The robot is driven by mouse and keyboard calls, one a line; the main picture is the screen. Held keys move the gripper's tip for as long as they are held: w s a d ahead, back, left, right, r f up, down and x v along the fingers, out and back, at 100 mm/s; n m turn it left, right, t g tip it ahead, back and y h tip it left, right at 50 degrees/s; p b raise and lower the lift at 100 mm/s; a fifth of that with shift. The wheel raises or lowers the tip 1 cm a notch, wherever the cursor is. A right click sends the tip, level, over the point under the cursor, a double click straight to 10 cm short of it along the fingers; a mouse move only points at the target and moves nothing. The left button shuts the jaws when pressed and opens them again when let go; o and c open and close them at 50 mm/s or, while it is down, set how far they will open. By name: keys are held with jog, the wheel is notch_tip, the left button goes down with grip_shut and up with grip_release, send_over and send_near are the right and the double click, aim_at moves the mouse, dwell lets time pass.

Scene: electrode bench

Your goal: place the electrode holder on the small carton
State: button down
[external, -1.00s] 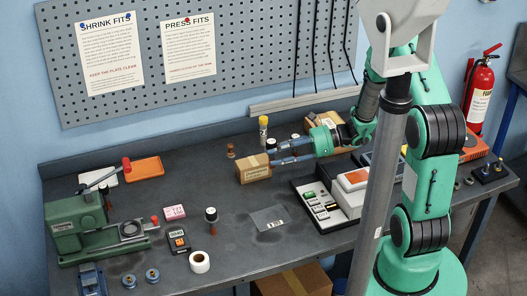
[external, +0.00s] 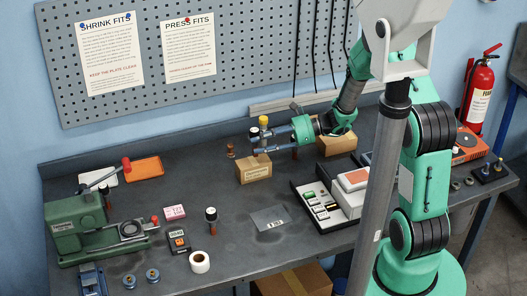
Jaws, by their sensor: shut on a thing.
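The small carton (external: 254,170) is a brown box at the middle of the bench. My gripper (external: 256,143) reaches in from the right, its blue-grey fingers level above the carton. It is shut on the electrode holder (external: 254,133), an upright piece with a dark and white top and a reddish-brown lower part. The fingers hide part of the holder. Its lower end is over the carton's top; I cannot tell whether it touches.
A yellow-capped bottle (external: 263,122) stands close behind the fingers. A similar dark-topped piece (external: 211,216) stands front left, near a tape roll (external: 200,262). A keyed device (external: 320,207) lies at right.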

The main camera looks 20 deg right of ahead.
jog(key=shift+w+a, duration=0.1)
jog(key=shift+w, duration=0.3)
jog(key=shift+w+f+b, duration=0.15)
jog(key=shift+f+b, duration=0.25)
jog(key=shift+f, duration=1.4)
jog(key=shift+f, duration=0.1)
jog(key=c, duration=1.3)
grip_release()
jog(key=shift+o, duration=0.2)
jog(key=p+v, duration=0.1)
jog(key=v, duration=1.1)
